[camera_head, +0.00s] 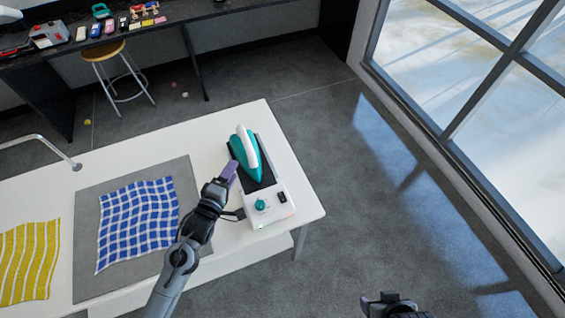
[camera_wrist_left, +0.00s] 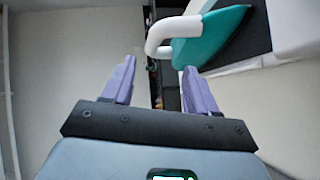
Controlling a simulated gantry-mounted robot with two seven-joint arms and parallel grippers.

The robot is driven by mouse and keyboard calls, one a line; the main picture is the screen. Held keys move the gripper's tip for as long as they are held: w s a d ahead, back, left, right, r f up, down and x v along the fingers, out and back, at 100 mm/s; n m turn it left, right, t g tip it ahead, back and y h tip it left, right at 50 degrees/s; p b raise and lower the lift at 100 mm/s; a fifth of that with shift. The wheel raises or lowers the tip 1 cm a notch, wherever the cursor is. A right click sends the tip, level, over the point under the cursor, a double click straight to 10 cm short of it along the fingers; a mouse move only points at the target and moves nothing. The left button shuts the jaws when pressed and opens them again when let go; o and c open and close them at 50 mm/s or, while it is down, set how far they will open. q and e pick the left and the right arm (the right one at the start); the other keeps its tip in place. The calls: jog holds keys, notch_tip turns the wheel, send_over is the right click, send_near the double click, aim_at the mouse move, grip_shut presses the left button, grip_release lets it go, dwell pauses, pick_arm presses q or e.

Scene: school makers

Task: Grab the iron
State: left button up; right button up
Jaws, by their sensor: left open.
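The iron (camera_head: 247,154) is teal with a white handle. It rests on a white base station (camera_head: 270,204) with a dark plate, a teal knob and a black switch, near the right end of the white table. My left gripper (camera_head: 229,173) is just left of the iron, apart from it in the head view. In the left wrist view the open left gripper (camera_wrist_left: 157,80) has two purple fingers with nothing between them. The iron (camera_wrist_left: 212,38) is ahead of the fingers and to the right. My right gripper (camera_head: 378,299) is at the bottom edge, away from the table, partly cut off.
A blue checked cloth (camera_head: 138,222) lies on a grey mat (camera_head: 90,199) on the white table (camera_head: 115,158). A yellow striped cloth (camera_head: 28,262) lies at the left. A dark bench and a stool (camera_head: 103,51) stand behind. The floor right of the table is clear.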

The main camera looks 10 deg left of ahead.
aim_at(246, 141)
pick_arm(q)
jog(key=shift+t, duration=0.5)
jog(key=shift+w+d+f+b, duration=0.25)
jog(key=shift+w+b, duration=0.45)
jog(key=shift+w, duration=1.65)
jog(key=shift+w+d+f+b, duration=0.2)
jog(key=shift+w+b, duration=0.55)
jog(key=shift+w, duration=1.55)
jog(key=shift+w+d+f+b, duration=0.25)
jog(key=shift+w+b, duration=0.45)
jog(key=shift+w, duration=1.65)
jog(key=shift+r, duration=0.1)
pick_arm(e)
notch_tip(246, 141, down, 6)
jog(key=shift+s, duration=0.1)
pick_arm(q)
grip_shut()
